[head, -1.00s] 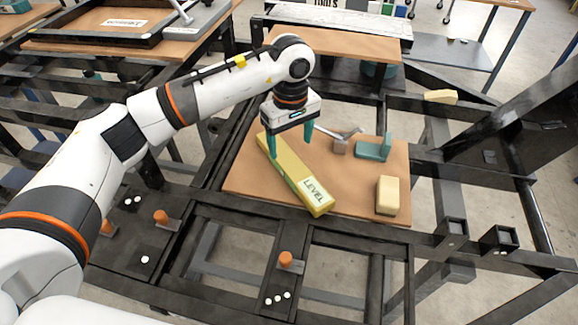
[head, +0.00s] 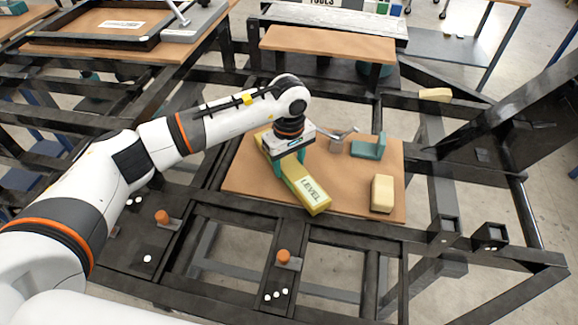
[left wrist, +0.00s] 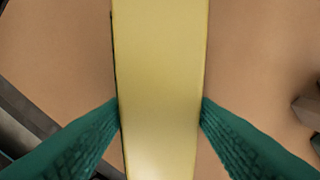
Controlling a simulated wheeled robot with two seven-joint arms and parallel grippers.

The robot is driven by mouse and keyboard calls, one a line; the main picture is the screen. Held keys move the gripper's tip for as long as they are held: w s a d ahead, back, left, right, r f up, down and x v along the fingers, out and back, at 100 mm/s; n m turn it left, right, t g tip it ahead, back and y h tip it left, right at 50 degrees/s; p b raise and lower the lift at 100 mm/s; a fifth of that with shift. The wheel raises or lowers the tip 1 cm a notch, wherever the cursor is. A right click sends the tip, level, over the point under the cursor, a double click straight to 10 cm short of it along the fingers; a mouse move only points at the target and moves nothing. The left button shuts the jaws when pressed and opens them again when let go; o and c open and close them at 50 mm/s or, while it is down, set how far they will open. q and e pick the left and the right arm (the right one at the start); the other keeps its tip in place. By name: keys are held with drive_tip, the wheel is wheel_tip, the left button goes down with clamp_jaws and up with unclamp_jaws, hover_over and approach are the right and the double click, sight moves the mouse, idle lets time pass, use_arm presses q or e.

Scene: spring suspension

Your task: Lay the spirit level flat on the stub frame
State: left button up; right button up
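The spirit level (head: 316,195), a long yellow bar marked LEVEL, lies at a slant on a brown board (head: 245,185) set over the black frame. My left gripper (head: 288,172) is lowered over its middle, one finger on each side. In the left wrist view the yellow level (left wrist: 160,80) runs between the teal fingers (left wrist: 160,115). I see no clear gap at either side, but the fingertips are hidden, so I cannot tell whether they grip it. Black frame bars (head: 345,240) with orange stubs (head: 284,256) lie in front of the board. My right gripper is out of view.
On the board are a cream block (head: 382,193), a teal angled piece (head: 370,147) and a grey piece with a lever (head: 338,140). A cream piece (head: 435,94) rests on a bar at the right. A raised brown shelf (head: 330,42) stands behind.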

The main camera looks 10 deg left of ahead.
sight(289, 164)
use_arm(q)
drive_tip(key=c, duration=0.8)
wheel_tip(289, 164, up, 10)
drive_tip(key=b, duration=0.2)
drive_tip(key=shift+c, duration=0.2)
drive_tip(key=s+a+f+m, duration=0.3)
drive_tip(key=s+a+m, duration=0.1)
drive_tip(key=s, duration=0.4)
drive_tip(key=s+a+f+m, duration=0.3)
drive_tip(key=s+m, duration=0.2)
drive_tip(key=s, duration=0.4)
drive_tip(key=shift+a, duration=0.35)
